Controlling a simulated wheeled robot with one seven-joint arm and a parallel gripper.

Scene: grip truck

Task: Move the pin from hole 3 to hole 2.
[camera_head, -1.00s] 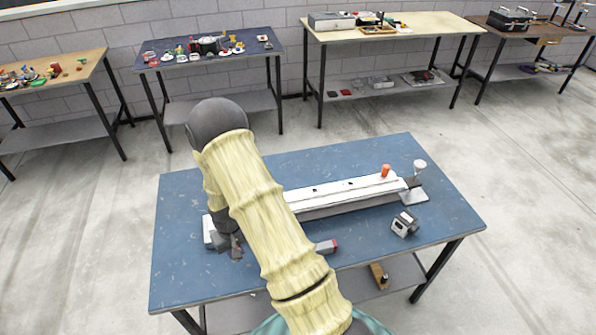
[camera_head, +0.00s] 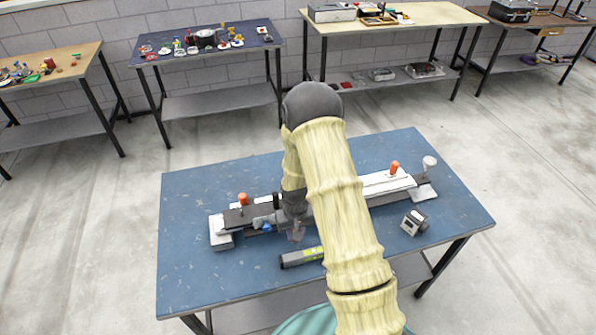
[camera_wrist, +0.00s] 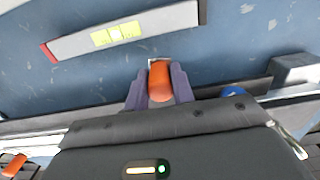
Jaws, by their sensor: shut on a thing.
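My gripper (camera_wrist: 160,88) is shut on an orange pin (camera_wrist: 161,78), which sits between its two purple-grey fingers in the wrist view. In the head view my gripper (camera_head: 297,233) is at the near side of the long rail (camera_head: 385,184), around its middle. My arm hides part of the rail and the held pin there. Another orange pin (camera_head: 243,199) stands upright at the rail's left part, and one more (camera_head: 394,167) near its right end. An orange pin (camera_wrist: 14,165) also shows at the lower left of the wrist view. Hole numbers cannot be read.
A spirit level (camera_head: 300,257) lies on the blue table (camera_head: 200,280) in front of the rail, close to my gripper. A small grey block (camera_head: 414,222) stands at the right. The table's front left is clear.

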